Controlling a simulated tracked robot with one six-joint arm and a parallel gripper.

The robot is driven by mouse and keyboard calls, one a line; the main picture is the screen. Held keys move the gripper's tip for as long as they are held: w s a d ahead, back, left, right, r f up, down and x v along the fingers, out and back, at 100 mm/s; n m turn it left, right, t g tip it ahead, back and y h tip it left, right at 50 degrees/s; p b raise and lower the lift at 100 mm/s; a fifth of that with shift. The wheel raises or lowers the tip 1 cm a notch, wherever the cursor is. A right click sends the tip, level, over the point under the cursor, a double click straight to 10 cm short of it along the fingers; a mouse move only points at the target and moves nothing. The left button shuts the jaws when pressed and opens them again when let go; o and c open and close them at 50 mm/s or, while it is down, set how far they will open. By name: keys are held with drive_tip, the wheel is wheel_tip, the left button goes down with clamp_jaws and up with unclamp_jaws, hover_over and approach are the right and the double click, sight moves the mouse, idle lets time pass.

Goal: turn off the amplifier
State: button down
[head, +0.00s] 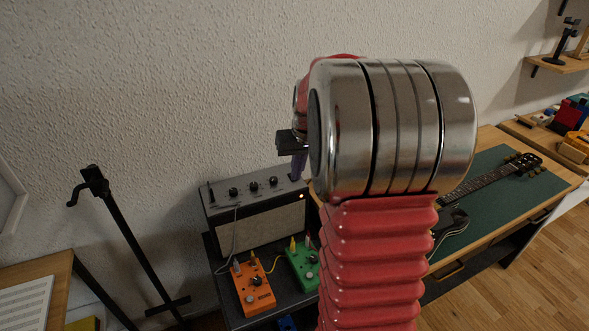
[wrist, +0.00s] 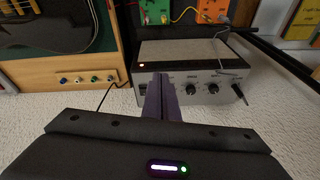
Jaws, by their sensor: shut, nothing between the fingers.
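The amplifier (head: 262,228) is a grey box with a light speaker front, standing on a dark bench against the wall. The wrist view shows the amplifier (wrist: 195,52) turned around, with the light (wrist: 142,65) glowing at the left. My gripper (head: 297,178) has purple fingers over the light's end of the panel. In the wrist view my gripper (wrist: 161,80) is shut and empty, just right of a dark switch-like part (wrist: 142,88). I cannot tell whether the fingertips touch the panel.
An orange pedal (head: 256,290) and a green pedal (head: 301,265) with cables sit before the amplifier. A black stand (head: 125,240) is at left. A guitar (head: 490,178) lies on a green mat at right. Cables (wrist: 240,92) run at the panel.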

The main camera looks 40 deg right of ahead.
drive_tip(key=w+d+r+n+t, duration=0.1)
drive_tip(key=w+d+r+n, duration=0.1)
drive_tip(key=w+d, duration=0.5)
drive_tip(key=shift+w+d+r+t+h, duration=0.2)
drive_tip(key=shift+d+r+t+h, duration=0.1)
drive_tip(key=shift+r, duration=0.25)
drive_tip(key=shift+a+f, duration=0.1)
drive_tip(key=x, duration=0.9)
drive_tip(key=shift+w+f, duration=0.1)
drive_tip(key=shift+f, duration=0.25)
drive_tip(key=f, duration=0.1)
drive_tip(key=s+f, duration=0.1)
drive_tip(key=f, duration=0.1)
drive_tip(key=shift+s+a+f, duration=0.1)
drive_tip(key=shift+f, duration=0.35)
